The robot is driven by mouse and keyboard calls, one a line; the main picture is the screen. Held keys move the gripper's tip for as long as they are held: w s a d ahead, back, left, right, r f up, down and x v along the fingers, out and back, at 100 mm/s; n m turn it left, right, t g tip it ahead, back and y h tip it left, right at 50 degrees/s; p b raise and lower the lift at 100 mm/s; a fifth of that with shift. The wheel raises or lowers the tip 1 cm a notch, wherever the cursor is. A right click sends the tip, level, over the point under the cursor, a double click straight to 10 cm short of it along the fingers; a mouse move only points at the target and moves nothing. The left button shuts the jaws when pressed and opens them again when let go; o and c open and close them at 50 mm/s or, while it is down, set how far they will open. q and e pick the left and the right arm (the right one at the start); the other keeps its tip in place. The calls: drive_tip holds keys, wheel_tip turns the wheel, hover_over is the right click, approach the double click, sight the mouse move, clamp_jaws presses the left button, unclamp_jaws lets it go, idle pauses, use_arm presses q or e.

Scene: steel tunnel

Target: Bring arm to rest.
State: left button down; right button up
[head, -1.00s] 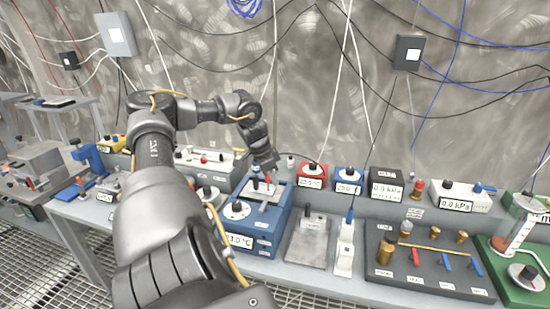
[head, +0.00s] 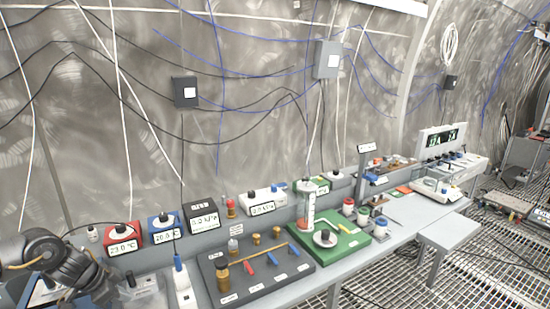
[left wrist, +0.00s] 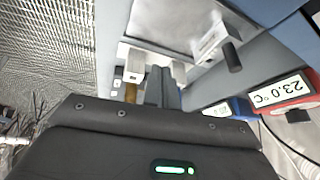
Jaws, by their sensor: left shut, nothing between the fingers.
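My left arm, dark grey, comes in at the lower left of the head view, low over the near end of the bench. Its gripper (head: 98,292) is near the bottom edge there, and the fingertips are hard to make out. In the left wrist view the fingers (left wrist: 163,86) are together with nothing between them. They are close to the bench top and its instruments; whether they touch anything I cannot tell. My right arm and gripper are not in view.
A red box (head: 123,239) and a blue box (head: 166,228) stand beside the arm. A dark valve board (head: 250,270) and a green board (head: 328,241) lie further right. Cables hang on the wall. Grated floor (head: 500,240) is open at the right.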

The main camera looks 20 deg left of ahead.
use_arm(q)
drive_tip(key=d+f, duration=0.2)
drive_tip(key=d, duration=0.2)
drive_tip(key=d+f+m+t, duration=0.1)
drive_tip(key=d+f, duration=0.2)
drive_tip(key=d, duration=0.1)
drive_tip(key=w+d+f+m+h, duration=0.1)
drive_tip(key=d+f, duration=0.2)
drive_tip(key=d, duration=0.2)
drive_tip(key=shift+w+f, duration=0.1)
drive_tip(key=shift+f, duration=0.1)
drive_tip(key=s+d+f+n+t+y, duration=0.1)
drive_tip(key=s+d, duration=0.3)
drive_tip(key=d, duration=0.4)
drive_tip(key=s+d+f+n+t+y, duration=0.1)
drive_tip(key=s+d+f+n, duration=0.15)
drive_tip(key=d, duration=0.55)
drive_tip(key=s+d+r+n+g, duration=0.1)
drive_tip(key=s+d+n+g, duration=0.25)
drive_tip(key=s, duration=1.15)
wheel_tip(320, 180, down, 30)
drive_tip(key=s+g+b, duration=0.2)
drive_tip(key=s+a+f+m+g+b, duration=0.1)
drive_tip(key=s+a+f, duration=0.1)
drive_tip(key=s+f, duration=1.3)
drive_tip(key=shift+y, duration=0.3)
drive_tip(key=shift+s+a+f+g, duration=0.1)
drive_tip(key=shift+g, duration=0.15)
